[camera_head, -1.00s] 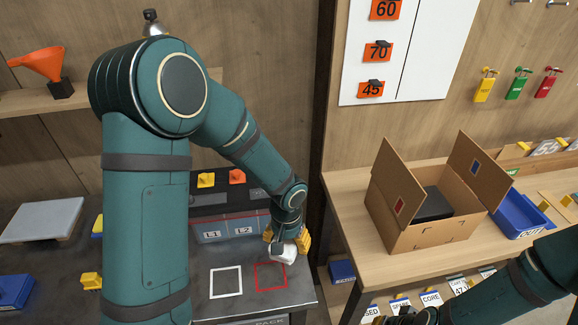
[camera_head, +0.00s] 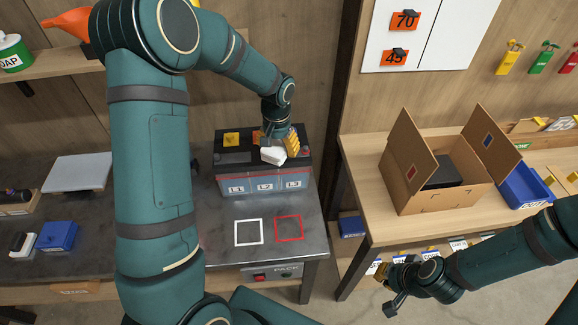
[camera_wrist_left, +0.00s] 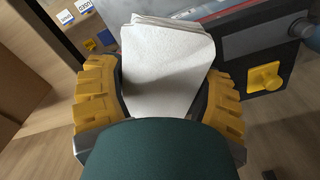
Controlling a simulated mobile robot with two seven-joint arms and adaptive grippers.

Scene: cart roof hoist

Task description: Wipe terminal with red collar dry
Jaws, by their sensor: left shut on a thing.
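A battery (camera_head: 225,183) with a dark top and labels L1, L2, L3 stands at the back of the grey bench. A yellow block (camera_head: 231,139) is on its top at the left, with an orange one behind my wrist, partly hidden. My left gripper (camera_head: 279,150) is shut on a folded white cloth (camera_head: 271,156) above the battery's right part. The cloth fills the middle of the left wrist view (camera_wrist_left: 165,60), between the yellow fingers.
White (camera_head: 249,232) and red (camera_head: 288,229) outlined squares mark the clear bench front. An open cardboard box (camera_head: 425,192) and a blue bin (camera_head: 525,187) stand on the wooden table at right. A blue box (camera_head: 57,237) lies at left.

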